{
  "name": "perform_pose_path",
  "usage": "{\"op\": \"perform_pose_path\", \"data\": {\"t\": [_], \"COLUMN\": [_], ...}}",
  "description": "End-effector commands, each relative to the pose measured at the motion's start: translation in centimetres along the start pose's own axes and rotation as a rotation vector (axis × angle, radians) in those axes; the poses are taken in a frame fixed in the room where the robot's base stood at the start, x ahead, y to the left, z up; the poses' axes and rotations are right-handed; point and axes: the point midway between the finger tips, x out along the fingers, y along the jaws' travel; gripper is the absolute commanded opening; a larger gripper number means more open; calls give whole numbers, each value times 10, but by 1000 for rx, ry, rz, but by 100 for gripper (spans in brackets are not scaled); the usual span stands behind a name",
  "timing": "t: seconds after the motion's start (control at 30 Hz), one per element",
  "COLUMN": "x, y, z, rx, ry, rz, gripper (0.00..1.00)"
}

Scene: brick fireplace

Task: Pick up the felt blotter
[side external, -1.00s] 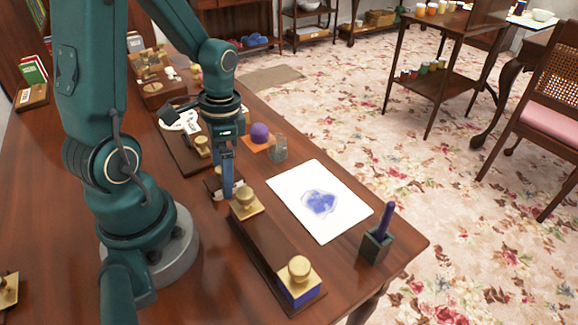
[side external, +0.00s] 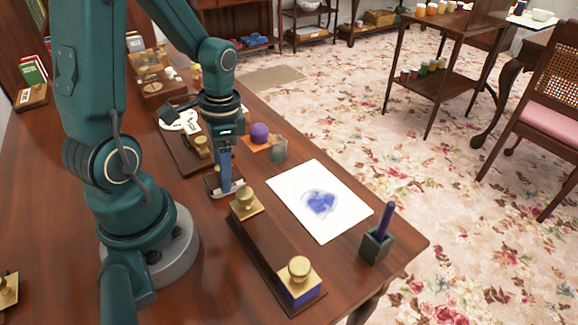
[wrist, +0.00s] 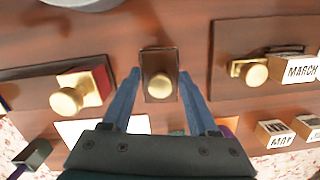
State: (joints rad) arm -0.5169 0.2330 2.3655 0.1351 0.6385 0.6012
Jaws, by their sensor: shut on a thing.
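The felt blotter is a small dark block with a brass knob and a pale underside, in the wrist view (wrist: 160,58) between my two blue fingers. In the side view the blotter (side external: 211,182) is partly hidden behind the fingers, low at the wooden tabletop. My gripper (side external: 223,188) points straight down and is shut on the blotter, with a finger on each side of it; its fingers also show in the wrist view (wrist: 160,80). I cannot tell whether the underside touches the table.
A dark tray (side external: 262,245) with brass-knobbed stamps stands close in front. White paper (side external: 290,178) with a blue print lies to the right, beyond it a pen holder (side external: 376,247). MARCH and MAY blocks (wrist: 293,69) stand nearby.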

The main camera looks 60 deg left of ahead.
Motion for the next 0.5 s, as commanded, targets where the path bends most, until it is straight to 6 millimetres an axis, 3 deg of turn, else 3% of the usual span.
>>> {"op": "perform_pose_path", "data": {"t": [0.17,0.5], "x": [-17,-74], "y": [-1,0], "z": [1,8], "rx": [-2,0], "ry": [6,7], "rz": [-4,-4], "gripper": [4,3]}}
